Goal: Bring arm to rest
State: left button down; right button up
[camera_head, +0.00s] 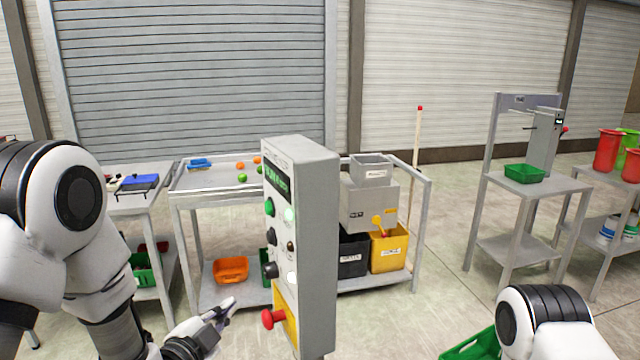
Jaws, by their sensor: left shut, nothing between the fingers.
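My left arm (75,215) comes in from the left and bends down towards the bottom of the view. My left gripper (222,312) is shut and empty, low in front of the workbench and just left of the grey control box's lower part. A link of my right arm (545,318) shows at the bottom right. My right gripper is out of the picture.
A grey control box (318,240) with buttons and a red knob (272,318) stands close ahead. Behind it is a bench (185,205) with an orange bin (231,269) on its lower shelf. A green crate (478,346) is partly visible at the bottom. Open floor lies right of centre.

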pick_arm(q)
jog(key=s+a+f+n+g+y, duration=0.1)
jog(key=s+f+g, duration=0.15)
jog(key=f, duration=0.55)
jog(key=s+a+f+n+g, duration=0.1)
jog(key=s+f+g, duration=0.15)
jog(key=f, duration=0.55)
jog(key=s+a+f+n+g+y, duration=0.1)
jog(key=s+f+n+g, duration=0.4)
jog(key=s, duration=0.9)
jog(key=s+a+f+n+g+y, duration=0.2)
jog(key=s+f+n+g, duration=0.4)
jog(key=s+f, duration=0.6)
jog(key=shift+s+a+n, duration=0.25)
jog(key=shift+s+n, duration=0.35)
jog(key=shift+s, duration=0.55)
jog(key=shift+f, duration=0.1)
